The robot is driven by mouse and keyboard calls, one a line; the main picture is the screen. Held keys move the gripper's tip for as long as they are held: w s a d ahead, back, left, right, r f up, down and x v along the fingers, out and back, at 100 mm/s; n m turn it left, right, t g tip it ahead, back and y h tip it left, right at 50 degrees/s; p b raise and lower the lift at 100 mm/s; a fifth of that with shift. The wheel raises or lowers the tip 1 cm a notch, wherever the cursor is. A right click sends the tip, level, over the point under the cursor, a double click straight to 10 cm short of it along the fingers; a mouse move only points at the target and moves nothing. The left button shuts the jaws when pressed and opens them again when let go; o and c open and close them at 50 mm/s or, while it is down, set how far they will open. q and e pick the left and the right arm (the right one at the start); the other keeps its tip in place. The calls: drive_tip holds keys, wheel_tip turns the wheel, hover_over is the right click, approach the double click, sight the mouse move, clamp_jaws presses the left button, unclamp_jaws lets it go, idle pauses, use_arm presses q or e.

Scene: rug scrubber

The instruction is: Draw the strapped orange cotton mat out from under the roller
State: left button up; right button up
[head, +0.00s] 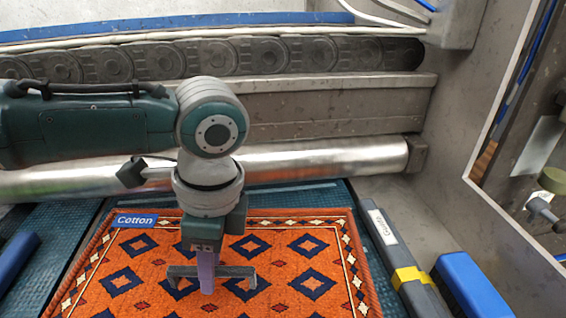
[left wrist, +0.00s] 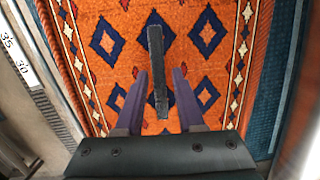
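The orange cotton mat (head: 290,283) has blue and cream diamonds and a blue "Cotton" label (head: 135,220). It lies flat, its far edge in front of the silver roller (head: 310,157) with a strip of bed showing between. A dark grey bracket-like strap handle (head: 238,271) stands over the mat's middle. My left gripper (head: 207,284) points down at it. In the left wrist view its purple fingers (left wrist: 159,74) stand on either side of the handle (left wrist: 156,45), with gaps, so it is open. The mat fills most of that view (left wrist: 200,80). My right gripper is not in view.
A grey block labelled "Guide" (head: 380,226), with a yellow band (head: 408,276), and a blue block (head: 470,286) stand right of the mat. A dark brush row (head: 300,55) runs behind the roller. Teal bed (head: 45,265) shows at left.

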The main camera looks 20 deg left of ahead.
sight(222, 269)
use_arm(q)
drive_tip(key=shift+o, duration=1.1)
drive_tip(key=shift+r, duration=0.1)
wheel_tip(222, 269, up, 10)
drive_tip(key=d+p, duration=0.1)
drive_tip(key=shift+w+d, duration=0.15)
drive_tip(key=shift+w, duration=0.15)
drive_tip(key=shift+f, duration=0.2)
